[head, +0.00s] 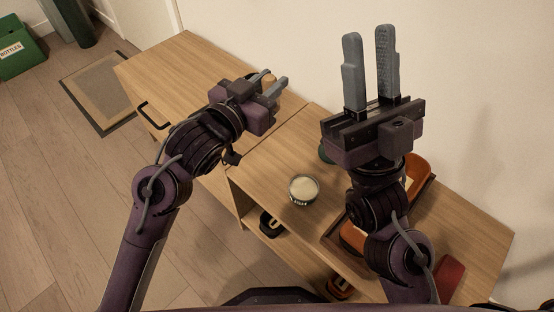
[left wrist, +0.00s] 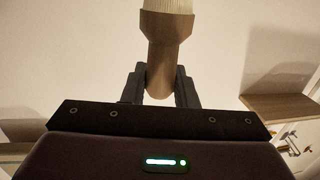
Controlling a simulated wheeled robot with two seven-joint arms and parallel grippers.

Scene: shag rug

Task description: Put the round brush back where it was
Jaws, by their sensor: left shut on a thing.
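The round brush has a brown wooden handle (left wrist: 160,62) and pale bristles (left wrist: 168,5) in the left wrist view, where its top is cut off by the frame edge. My left gripper (left wrist: 160,76) is shut on the handle, bristles pointing away from the palm. In the head view my left gripper (head: 276,80) is over the far part of the wooden cabinet (head: 190,75), and a small tan part of the brush (head: 269,80) shows at its fingers. My right gripper (head: 369,38) is raised, open and empty, fingers pointing up the picture.
A labelled round tin with a pale top (head: 303,188) stands on the wooden top. An orange item (head: 353,238) lies in a brown tray (head: 332,243), partly behind my right arm. A red item (head: 450,272) is at the right. Dark items (head: 271,224) sit on the shelf below.

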